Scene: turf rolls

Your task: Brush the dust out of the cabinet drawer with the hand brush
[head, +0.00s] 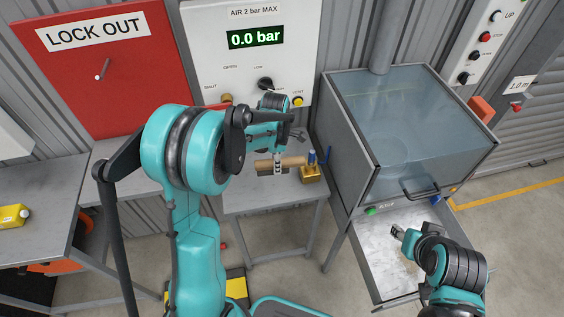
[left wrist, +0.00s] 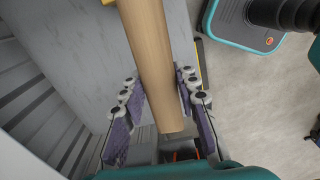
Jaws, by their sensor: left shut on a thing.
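The hand brush (head: 292,162) has a light wooden body, with dark bristles below. It is over the small grey table. My left gripper (head: 278,160) is shut on its wooden handle. In the left wrist view the handle (left wrist: 150,50) runs between both fingers of the left gripper (left wrist: 157,92). I cannot tell whether the brush touches the table. The cabinet drawer (head: 375,262) is pulled out below the glass-topped cabinet (head: 415,130). Its metal floor looks pale and mottled; dust is hard to make out. My right gripper (head: 398,233) is over the drawer; its jaw state is unclear.
A brass block with a blue top (head: 311,172) stands on the grey table (head: 240,200), close to the brush's right. The cabinet handle (head: 422,191) juts out above the drawer. A yellow bottle (head: 13,215) lies on the left bench. Open floor lies between table and drawer.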

